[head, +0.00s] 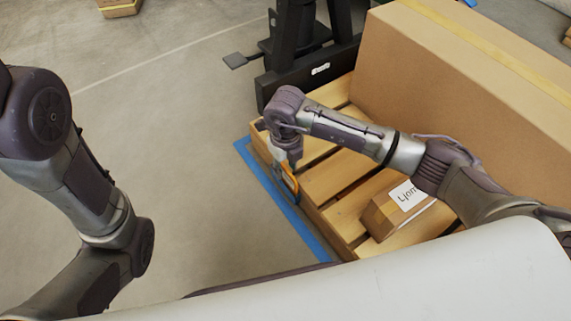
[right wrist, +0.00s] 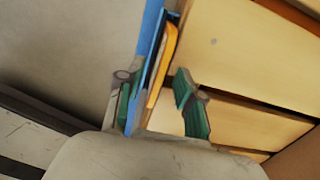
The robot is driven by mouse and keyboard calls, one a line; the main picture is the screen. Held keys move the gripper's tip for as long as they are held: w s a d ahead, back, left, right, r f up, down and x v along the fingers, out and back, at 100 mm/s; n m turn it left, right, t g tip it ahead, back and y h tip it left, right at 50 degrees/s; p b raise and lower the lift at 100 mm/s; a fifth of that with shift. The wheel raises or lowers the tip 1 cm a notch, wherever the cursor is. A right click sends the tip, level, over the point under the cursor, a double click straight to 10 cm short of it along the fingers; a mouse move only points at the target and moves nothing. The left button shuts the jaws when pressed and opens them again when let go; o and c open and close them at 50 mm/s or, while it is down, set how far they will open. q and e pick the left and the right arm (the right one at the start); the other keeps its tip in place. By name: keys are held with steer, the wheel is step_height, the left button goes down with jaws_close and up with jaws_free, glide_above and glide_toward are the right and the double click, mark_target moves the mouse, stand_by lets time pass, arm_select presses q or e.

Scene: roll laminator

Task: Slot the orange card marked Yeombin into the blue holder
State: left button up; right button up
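The orange card (right wrist: 163,62) stands on edge by the pallet's side in the right wrist view, and it also shows below my right gripper in the head view (head: 292,184). The blue holder (right wrist: 150,72) lies right along the card's left face. I cannot tell how deep the card sits in it, and the name on it is not readable. My right gripper (right wrist: 158,108) is open, with its teal fingertips on either side of card and holder. A gap shows between the right fingertip and the card. My left gripper is out of view.
A wooden pallet (head: 325,183) carries a large cardboard box (head: 450,95) and a small labelled box (head: 380,219). Blue tape (head: 308,233) runs on the floor along the pallet. A black stand (head: 300,68) is behind.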

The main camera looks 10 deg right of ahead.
step_height(320, 180, up, 12)
stand_by(0.5)
stand_by(0.4)
